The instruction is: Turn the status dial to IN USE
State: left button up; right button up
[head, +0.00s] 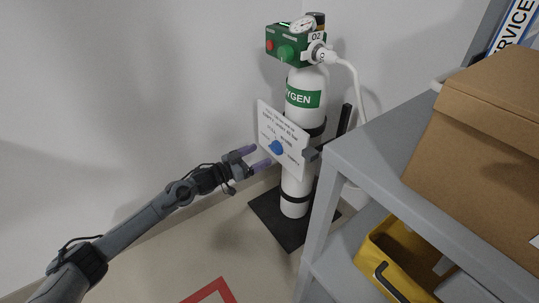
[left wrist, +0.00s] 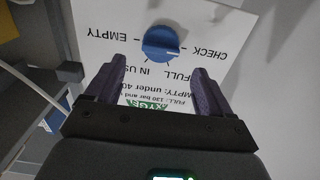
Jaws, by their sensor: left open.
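The status dial is a round blue knob (head: 276,148) on a white placard (head: 295,153) strapped to the oxygen cylinder (head: 292,190). In the left wrist view the dial (left wrist: 162,43) lies just beyond my fingertips, with labels EMPTY, IN USE, FULL and CHECK around it. IN USE is partly covered by a finger. A short white mark on the dial points right in that view, toward the CHECK and FULL side; I cannot tell exactly which label. My left gripper (head: 252,158) is open and empty in front of the placard, apart from the dial. My right gripper is not in view.
A grey shelf unit (head: 342,205) stands right of the cylinder, with a cardboard box (head: 485,125) on top and a yellow bin (head: 376,258) below. A green regulator (head: 286,46) with a white hose (head: 352,75) tops the cylinder. Left of the placard is open space before the wall.

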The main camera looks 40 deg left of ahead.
aim_at(275, 148)
pick_arm(q)
jog(key=shift+b+x, duration=1.2)
jog(key=shift+x, duration=1.55)
jog(key=c, duration=1)
jog(key=shift+c, duration=0.2)
